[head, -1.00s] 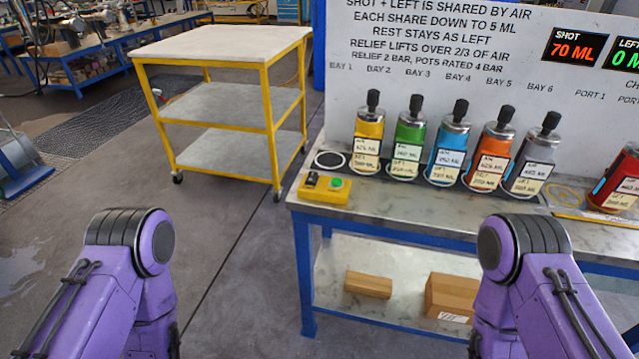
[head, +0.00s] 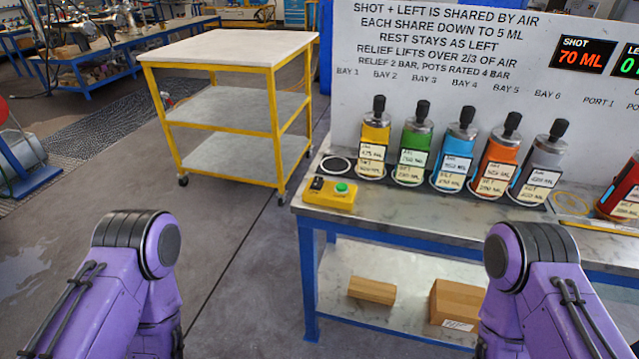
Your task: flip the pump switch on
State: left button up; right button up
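The pump switch looks to be the black rocker (head: 317,184) on a yellow control box (head: 330,195) at the front left corner of the bench. A green button (head: 342,188) sits beside it on the same box. The rocker is too small to tell which way it is set. Both my purple arms show at the bottom left and bottom right, apart from the box. My left and right grippers are out of view.
Yellow, green, blue, orange and grey vessels (head: 412,152) stand in a row on the bench (head: 440,207) before a white sign panel (head: 450,60). A red vessel (head: 622,190) is at the right edge. A yellow cart (head: 230,90) stands left; floor between is clear.

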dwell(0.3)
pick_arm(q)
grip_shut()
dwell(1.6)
